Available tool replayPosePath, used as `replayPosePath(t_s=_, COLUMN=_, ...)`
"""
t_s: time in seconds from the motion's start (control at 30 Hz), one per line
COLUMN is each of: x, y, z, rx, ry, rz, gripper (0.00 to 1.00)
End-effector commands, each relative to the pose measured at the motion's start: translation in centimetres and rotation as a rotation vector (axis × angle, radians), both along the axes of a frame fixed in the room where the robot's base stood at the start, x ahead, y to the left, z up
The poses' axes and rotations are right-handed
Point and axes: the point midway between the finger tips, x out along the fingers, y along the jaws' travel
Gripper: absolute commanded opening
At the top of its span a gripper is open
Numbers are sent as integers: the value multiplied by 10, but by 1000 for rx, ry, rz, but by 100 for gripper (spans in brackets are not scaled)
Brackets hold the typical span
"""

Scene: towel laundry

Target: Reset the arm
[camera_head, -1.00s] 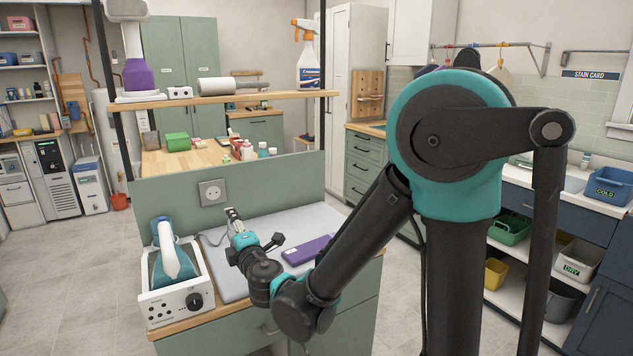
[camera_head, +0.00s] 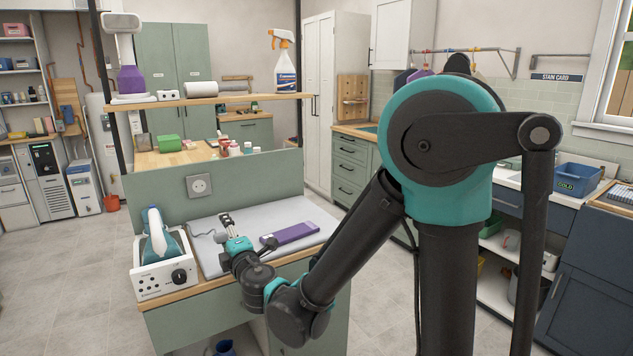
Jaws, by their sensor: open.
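My arm (camera_head: 355,240) reaches down and left from its shoulder to the ironing station. My gripper (camera_head: 226,221) is open and empty, low over the grey pad (camera_head: 215,262) of the station. It points toward the back panel with the wall socket (camera_head: 199,186). A folded purple towel (camera_head: 290,233) lies on the pad to the right of the gripper, apart from it. The fingertips are small in this view.
A teal iron (camera_head: 160,238) stands in its white base (camera_head: 163,281) left of the gripper. Cabinets and a blue bin (camera_head: 577,179) stand at right. Floor (camera_head: 80,290) at left is clear.

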Motion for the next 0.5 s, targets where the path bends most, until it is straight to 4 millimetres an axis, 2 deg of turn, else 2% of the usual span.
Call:
replayPosePath(t_s=0.27, x=20, y=-39, z=-4, rx=49, ry=66, rz=-94, gripper=65)
replayPosePath(t_s=0.37, x=29, y=-58, z=-7, rx=71, ry=98, rz=-139, gripper=65)
replayPosePath(t_s=0.5, x=41, y=-95, z=-13, rx=117, ry=160, rz=-224, gripper=65)
